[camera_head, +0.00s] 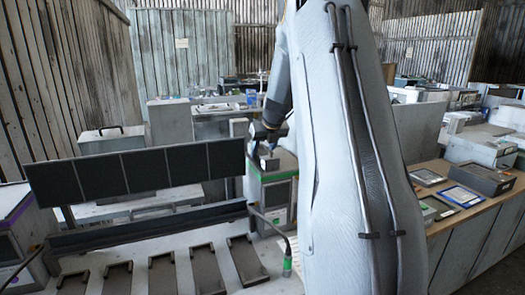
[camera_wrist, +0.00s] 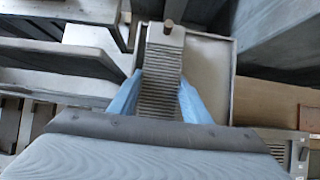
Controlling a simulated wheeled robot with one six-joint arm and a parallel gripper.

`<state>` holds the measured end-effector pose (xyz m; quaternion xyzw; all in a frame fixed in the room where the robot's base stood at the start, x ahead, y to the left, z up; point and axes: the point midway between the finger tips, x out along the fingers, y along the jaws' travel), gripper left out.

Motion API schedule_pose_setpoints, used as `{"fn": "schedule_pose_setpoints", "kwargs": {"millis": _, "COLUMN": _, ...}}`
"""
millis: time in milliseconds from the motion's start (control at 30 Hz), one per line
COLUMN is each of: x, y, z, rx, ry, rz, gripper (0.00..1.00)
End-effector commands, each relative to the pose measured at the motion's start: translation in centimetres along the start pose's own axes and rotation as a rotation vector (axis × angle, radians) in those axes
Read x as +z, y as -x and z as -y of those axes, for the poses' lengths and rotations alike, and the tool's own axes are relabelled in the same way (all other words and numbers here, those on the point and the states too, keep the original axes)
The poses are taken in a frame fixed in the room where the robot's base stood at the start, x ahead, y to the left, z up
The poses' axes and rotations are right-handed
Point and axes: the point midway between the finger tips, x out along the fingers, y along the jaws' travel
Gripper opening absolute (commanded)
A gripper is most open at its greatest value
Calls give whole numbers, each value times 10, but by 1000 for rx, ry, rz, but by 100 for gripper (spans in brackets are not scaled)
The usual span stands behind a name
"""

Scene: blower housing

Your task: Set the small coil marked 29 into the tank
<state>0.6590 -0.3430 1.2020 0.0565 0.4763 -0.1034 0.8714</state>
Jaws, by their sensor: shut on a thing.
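My gripper (camera_wrist: 158,98) has blue fingers on both sides of a grey ribbed block with a brass-coloured stub, which I take for the small coil (camera_wrist: 162,66). It is shut on it. No number 29 can be read. In the head view my gripper (camera_head: 268,148) is small, over a grey cabinet with a green edge (camera_head: 277,178). A pale, rimmed, box-like surface (camera_wrist: 208,68) shows behind and right of the coil in the wrist view. I cannot tell whether it is the tank, or whether the coil touches it.
A dark panel row (camera_head: 140,170) stands left of the gripper, behind a bench with several dark brackets (camera_head: 205,268). A wooden-topped counter (camera_head: 475,220) with flat trays is at right. A cable with a green end (camera_head: 287,262) hangs in front. My arm hides the middle.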

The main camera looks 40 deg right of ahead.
Motion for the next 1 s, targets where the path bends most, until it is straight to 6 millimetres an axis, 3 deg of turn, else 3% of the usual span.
{"fn": "schedule_pose_setpoints", "kwargs": {"millis": 167, "x": 1, "y": 1, "z": 0, "rx": -1, "ry": 0, "rz": 2, "gripper": 8}}
{"fn": "schedule_pose_setpoints", "kwargs": {"millis": 200, "x": 1, "y": 1, "z": 0, "rx": -1, "ry": 0, "rz": 2, "gripper": 49}}
{"fn": "schedule_pose_setpoints", "kwargs": {"millis": 300, "x": 1, "y": 0, "z": 0, "rx": 0, "ry": 0, "rz": 2, "gripper": 65}}
{"fn": "schedule_pose_setpoints", "kwargs": {"millis": 633, "x": 1, "y": 2, "z": 0, "rx": 1, "ry": 0, "rz": -1, "gripper": 65}}
{"fn": "schedule_pose_setpoints", "kwargs": {"millis": 1000, "x": 19, "y": 29, "z": 0, "rx": 0, "ry": 1, "rz": 2, "gripper": 65}}
